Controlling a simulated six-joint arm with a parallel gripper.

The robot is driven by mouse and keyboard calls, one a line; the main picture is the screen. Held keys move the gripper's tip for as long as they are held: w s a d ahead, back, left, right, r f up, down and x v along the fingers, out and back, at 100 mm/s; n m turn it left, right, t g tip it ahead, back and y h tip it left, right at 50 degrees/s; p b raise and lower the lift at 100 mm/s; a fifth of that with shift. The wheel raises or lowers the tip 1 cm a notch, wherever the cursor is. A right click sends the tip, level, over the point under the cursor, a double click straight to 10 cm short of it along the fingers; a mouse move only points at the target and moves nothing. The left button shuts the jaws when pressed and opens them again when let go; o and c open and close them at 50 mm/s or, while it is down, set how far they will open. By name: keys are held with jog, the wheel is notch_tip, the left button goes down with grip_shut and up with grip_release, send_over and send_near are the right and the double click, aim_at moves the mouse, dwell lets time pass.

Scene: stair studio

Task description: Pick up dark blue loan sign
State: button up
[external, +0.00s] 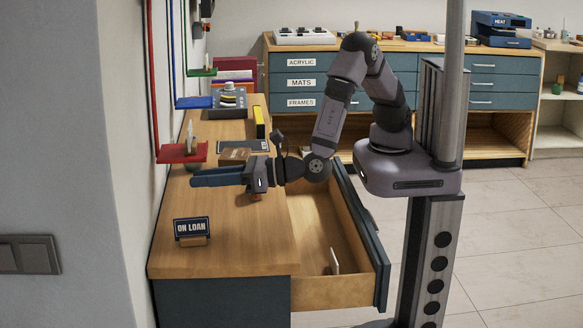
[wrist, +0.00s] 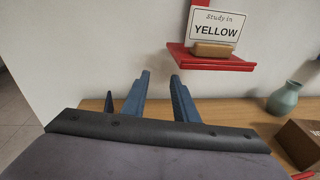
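The dark blue ON LOAN sign (external: 191,226) has white lettering and stands upright in a small wooden block near the front of the wooden counter. It does not show in the wrist view. My gripper (external: 192,180) is above the counter, behind the sign and higher than it, with its blue fingers pointing left toward the wall. In the wrist view my gripper (wrist: 160,75) has its two fingers apart with nothing between them. The gripper and the sign are apart.
A red shelf (wrist: 210,62) with a "Study in YELLOW" card (wrist: 217,24) is on the wall beyond my gripper. A grey-green vase (wrist: 284,99) and brown box (wrist: 301,143) stand on the counter. An open drawer (external: 338,292) juts out right. The counter around the sign is clear.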

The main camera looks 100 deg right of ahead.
aim_at(203, 233)
jog(key=a+n+y, duration=0.1)
jog(key=a, duration=0.1)
jog(key=a+n+y, duration=0.1)
jog(key=a, duration=0.2)
jog(key=a+n+t+y, duration=0.1)
jog(key=a+y, duration=0.1)
jog(key=a, duration=0.1)
jog(key=shift+s+a+r+n+b, duration=0.15)
jog(key=shift+a+r+n+b, duration=0.15)
jog(key=shift+r, duration=0.1)
notch_tip(203, 233, down, 8)
jog(key=shift+d+r, duration=0.1)
jog(key=shift+r, duration=0.15)
jog(key=shift+f+p, duration=0.3)
jog(key=shift+w+r, duration=0.1)
jog(key=shift+w, duration=0.75)
jog(key=shift+w, duration=0.1)
jog(key=shift+w+a+p, duration=0.2)
jog(key=shift+w+p, duration=0.1)
jog(key=shift+w, duration=1.15)
jog(key=shift+w+a+p, duration=0.2)
jog(key=shift+w+p, duration=0.1)
jog(key=shift+w, duration=1.1)
